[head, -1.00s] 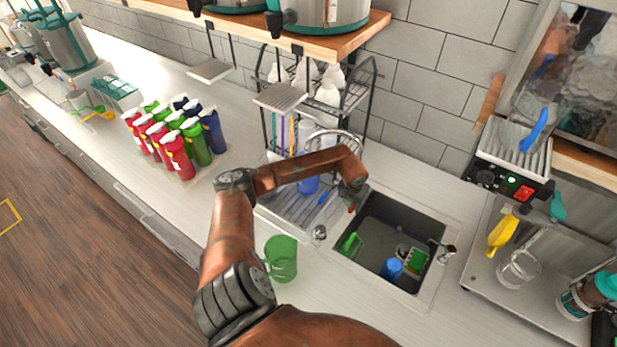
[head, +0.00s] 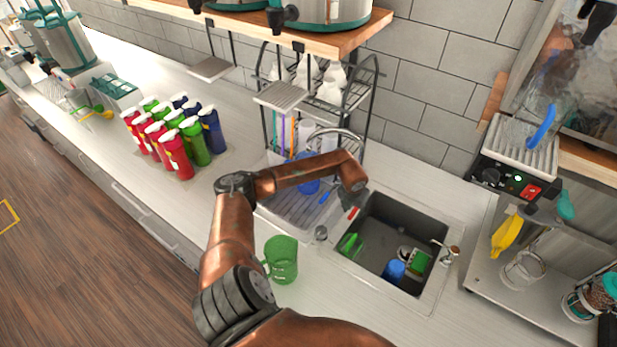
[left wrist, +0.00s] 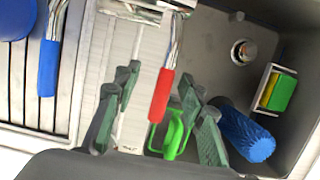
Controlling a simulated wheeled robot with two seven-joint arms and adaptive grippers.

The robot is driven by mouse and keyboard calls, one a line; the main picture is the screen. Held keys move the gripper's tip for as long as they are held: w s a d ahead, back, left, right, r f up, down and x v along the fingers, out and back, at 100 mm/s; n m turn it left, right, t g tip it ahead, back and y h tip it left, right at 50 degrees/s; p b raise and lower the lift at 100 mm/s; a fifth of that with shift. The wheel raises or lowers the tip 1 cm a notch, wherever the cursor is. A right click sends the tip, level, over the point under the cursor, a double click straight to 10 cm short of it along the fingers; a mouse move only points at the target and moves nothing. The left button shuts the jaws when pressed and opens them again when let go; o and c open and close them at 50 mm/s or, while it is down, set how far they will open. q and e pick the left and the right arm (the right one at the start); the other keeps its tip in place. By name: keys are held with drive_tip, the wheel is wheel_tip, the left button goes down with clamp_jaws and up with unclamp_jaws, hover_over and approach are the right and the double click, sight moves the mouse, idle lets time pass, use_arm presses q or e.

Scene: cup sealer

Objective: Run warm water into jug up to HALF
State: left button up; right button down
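A green jug with a handle (head: 281,260) stands upright on the counter, left of the sink (head: 385,245). My left arm reaches over it to the left rim of the sink. A red lever (head: 352,213) shows just below the left wrist. In the left wrist view the red lever (left wrist: 161,96) lies between the two spread fingers of my left gripper (left wrist: 158,78), with gaps at both sides. A blue lever (left wrist: 48,68) lies to the left. The faucet (head: 338,133) arches behind my arm. The jug's inside is not clear. My right gripper is out of view.
The sink holds a green-handled item (left wrist: 172,135), a blue brush-like item (left wrist: 245,134) and a sponge in a holder (left wrist: 278,92). Several coloured bottles (head: 175,140) stand at the left. A drying rack (head: 318,95) stands behind. A machine (head: 510,165) is at the right.

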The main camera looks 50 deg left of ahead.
use_arm(q)
drive_tip(key=p+v, duration=0.1)
drive_tip(key=v, duration=0.1)
drive_tip(key=w+p+v, duration=0.1)
drive_tip(key=v, duration=0.2)
drive_tip(key=p+v, duration=0.1)
drive_tip(key=v, duration=0.2)
drive_tip(key=shift+w+a+r+p, duration=0.15)
drive_tip(key=shift+w+a+p, duration=0.1)
drive_tip(key=shift+w+p, duration=0.15)
